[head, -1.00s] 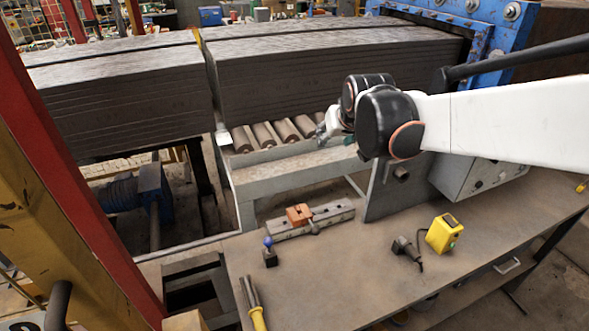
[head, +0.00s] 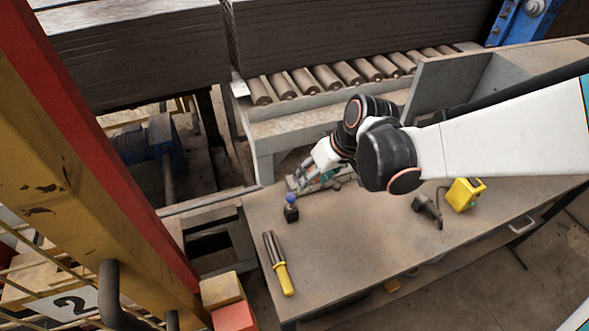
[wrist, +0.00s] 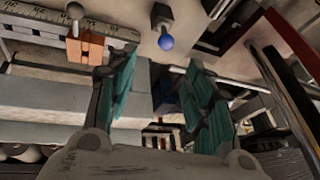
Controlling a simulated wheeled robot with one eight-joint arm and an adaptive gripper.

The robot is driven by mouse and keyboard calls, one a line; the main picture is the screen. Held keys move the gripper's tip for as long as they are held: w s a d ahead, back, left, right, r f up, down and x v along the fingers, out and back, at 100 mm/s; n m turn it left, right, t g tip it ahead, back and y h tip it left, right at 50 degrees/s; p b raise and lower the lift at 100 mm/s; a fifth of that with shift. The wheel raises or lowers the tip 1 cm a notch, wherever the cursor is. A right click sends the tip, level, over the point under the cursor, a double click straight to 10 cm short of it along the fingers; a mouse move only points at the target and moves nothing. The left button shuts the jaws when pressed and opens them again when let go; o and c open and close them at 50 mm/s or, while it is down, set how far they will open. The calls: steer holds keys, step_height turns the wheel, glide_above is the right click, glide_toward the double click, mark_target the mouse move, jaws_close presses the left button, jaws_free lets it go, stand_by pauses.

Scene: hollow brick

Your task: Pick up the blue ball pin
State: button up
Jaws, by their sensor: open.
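The blue ball pin (head: 291,205) stands upright on the workbench (head: 340,250), a blue ball on top of a dark block, near the bench's left side. In the wrist view its blue ball (wrist: 166,42) and dark block (wrist: 162,14) show at the top centre, beyond the fingers. My gripper (head: 304,180) is just behind and right of the pin in the head view, apart from it. In the wrist view my gripper (wrist: 160,90) has two teal-padded fingers spread wide with nothing between them.
An orange block (wrist: 86,46) sits on a metal bar left of the pin in the wrist view. A yellow-handled tool (head: 278,265) lies in front of the pin. A yellow box (head: 464,194) and a grey tool (head: 428,209) are at the right. The bench front is clear.

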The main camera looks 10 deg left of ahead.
mark_target(293, 196)
steer(key=b+x, duration=0.2)
steer(key=x, duration=0.6)
steer(key=shift+s+a+f+b, duration=0.1)
steer(key=shift+s+f+b, duration=0.05)
steer(key=shift+f+b, duration=0.15)
steer(key=shift+s+a+b+x, duration=0.15)
steer(key=shift+b+x, duration=0.25)
steer(key=shift+x, duration=0.5)
steer(key=shift+s+b+x, duration=0.15)
steer(key=shift+b+x, duration=0.2)
steer(key=shift+x, duration=0.5)
steer(key=shift+s+a+b+x, duration=0.15)
steer(key=shift+b+x, duration=0.25)
steer(key=shift+x, duration=0.5)
steer(key=shift+w+d+r, duration=0.1)
jaws_close()
